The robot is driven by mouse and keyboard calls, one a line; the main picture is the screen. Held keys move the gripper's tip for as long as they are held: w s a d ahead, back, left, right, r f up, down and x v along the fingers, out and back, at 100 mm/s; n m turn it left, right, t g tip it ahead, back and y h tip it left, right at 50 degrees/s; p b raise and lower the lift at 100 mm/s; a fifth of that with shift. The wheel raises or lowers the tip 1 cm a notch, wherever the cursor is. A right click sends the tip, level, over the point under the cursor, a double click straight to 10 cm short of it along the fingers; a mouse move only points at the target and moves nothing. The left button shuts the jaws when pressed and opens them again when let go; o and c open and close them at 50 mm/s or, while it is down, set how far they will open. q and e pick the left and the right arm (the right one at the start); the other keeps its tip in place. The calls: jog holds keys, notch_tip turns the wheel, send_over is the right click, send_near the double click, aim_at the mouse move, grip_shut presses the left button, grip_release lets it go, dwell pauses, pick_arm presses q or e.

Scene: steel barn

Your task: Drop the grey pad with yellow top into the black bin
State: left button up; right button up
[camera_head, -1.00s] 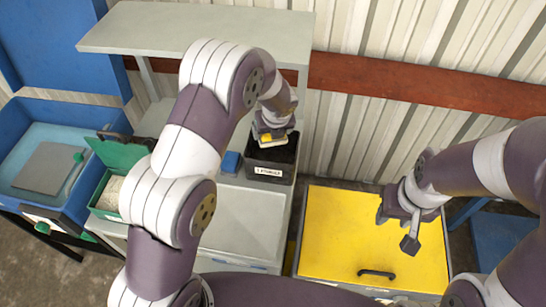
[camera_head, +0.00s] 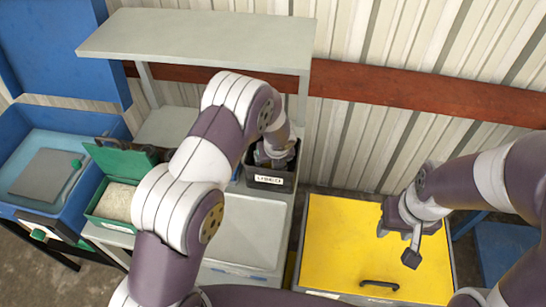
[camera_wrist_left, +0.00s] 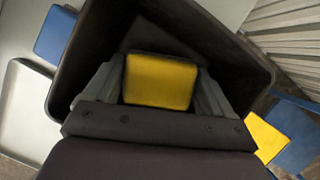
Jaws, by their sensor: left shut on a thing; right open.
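The black bin (camera_head: 269,179) stands at the right end of the grey bench, with a white label on its front. My left gripper (camera_head: 272,155) reaches down into the bin's mouth. In the left wrist view, the grey pad with yellow top (camera_wrist_left: 158,80) sits between the fingers of my left gripper (camera_wrist_left: 160,85), inside the bin's walls. Its yellow face shows; the rest is hidden. The bin's dark rim (camera_wrist_left: 265,80) surrounds it in that view. My right gripper (camera_head: 408,235) is open and empty above the yellow lid.
A yellow-lidded box (camera_head: 340,235) with a black handle stands right of the bench. A green box (camera_head: 120,190) with its lid up and a blue tub (camera_head: 50,200) are at left. A grey shelf (camera_head: 200,35) overhangs the bench behind my left arm.

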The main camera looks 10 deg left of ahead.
pick_arm(q)
jog(key=shift+f, duration=0.2)
jog(key=o, duration=1)
jog(key=shift+c, duration=0.2)
jog(key=shift+r+p, duration=0.3)
jog(key=shift+r, duration=0.15)
jog(key=p+v, duration=0.1)
jog(key=v, duration=1.1)
jog(key=s+a+r+n+g, duration=0.1)
jog(key=s+a+r+n, duration=0.1)
jog(key=s+n, duration=0.5)
jog(key=s+a+r+n+h, duration=0.1)
jog(key=s+a+n, duration=0.3)
jog(key=n, duration=0.9)
jog(key=s+a+r+n+g, duration=0.1)
jog(key=s+a+r+n, duration=0.2)
jog(key=s+n, duration=0.7)
jog(key=shift+n+g+h, duration=0.3)
jog(key=shift+n+h, duration=0.1)
jog(key=shift+n, duration=0.2)
jog(key=shift+s, duration=0.15)
